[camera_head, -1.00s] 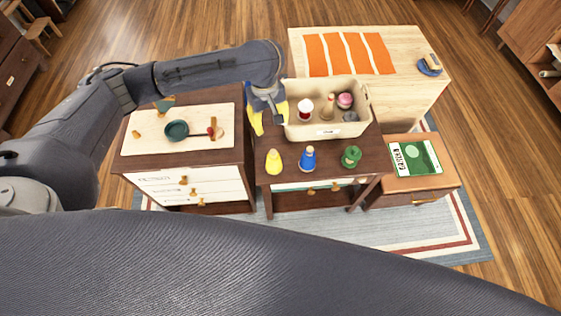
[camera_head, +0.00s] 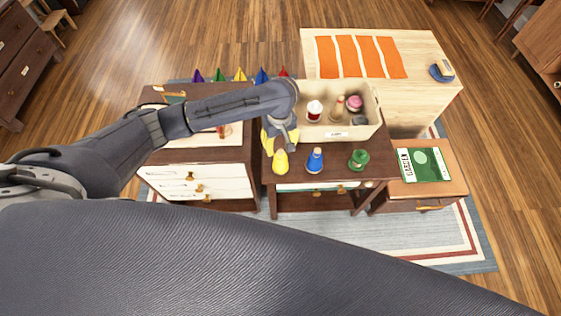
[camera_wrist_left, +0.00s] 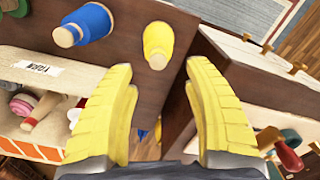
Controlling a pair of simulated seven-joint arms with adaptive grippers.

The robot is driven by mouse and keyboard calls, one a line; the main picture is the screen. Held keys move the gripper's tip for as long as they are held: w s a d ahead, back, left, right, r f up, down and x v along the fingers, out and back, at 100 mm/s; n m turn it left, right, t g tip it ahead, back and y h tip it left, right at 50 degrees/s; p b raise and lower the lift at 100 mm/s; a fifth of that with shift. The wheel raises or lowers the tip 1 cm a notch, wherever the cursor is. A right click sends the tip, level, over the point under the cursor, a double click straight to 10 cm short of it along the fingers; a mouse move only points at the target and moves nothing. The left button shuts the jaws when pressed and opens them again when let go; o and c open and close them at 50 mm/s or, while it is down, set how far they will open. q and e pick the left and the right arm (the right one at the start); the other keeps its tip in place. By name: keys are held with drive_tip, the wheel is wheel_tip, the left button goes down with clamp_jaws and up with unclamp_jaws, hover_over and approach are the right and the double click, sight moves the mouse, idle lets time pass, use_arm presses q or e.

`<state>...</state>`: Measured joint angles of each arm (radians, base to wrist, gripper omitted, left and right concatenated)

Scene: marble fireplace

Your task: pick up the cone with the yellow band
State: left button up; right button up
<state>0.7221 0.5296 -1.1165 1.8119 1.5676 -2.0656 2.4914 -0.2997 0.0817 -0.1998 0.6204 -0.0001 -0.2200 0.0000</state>
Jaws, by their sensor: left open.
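A yellow cone-like piece (camera_head: 281,163) with a pale wooden tip stands near the front left of the dark table; no separate band can be made out on it. A blue piece (camera_head: 315,160) and a green piece (camera_head: 358,159) stand in a row to its right. My left gripper (camera_head: 281,140) is open, its yellow fingers just behind and above the yellow piece. In the left wrist view the yellow piece (camera_wrist_left: 158,42) lies just beyond the gap between the fingertips (camera_wrist_left: 158,70), with nothing held. The blue piece (camera_wrist_left: 92,22) is beside it. My right gripper is out of view.
A cream bin (camera_head: 350,133) with several items stands close behind the row. A white-drawered cabinet (camera_head: 215,180) is to the left. A low stand with a green-covered item (camera_head: 425,165) is to the right. Several small coloured points (camera_head: 240,74) show behind the cabinet.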

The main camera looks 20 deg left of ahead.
sight(281, 151)
use_arm(q)
drive_tip(key=shift+d+f, duration=0.1)
drive_tip(key=shift+f, duration=3.5)
clamp_jaws()
drive_tip(key=shift+w, duration=0.1)
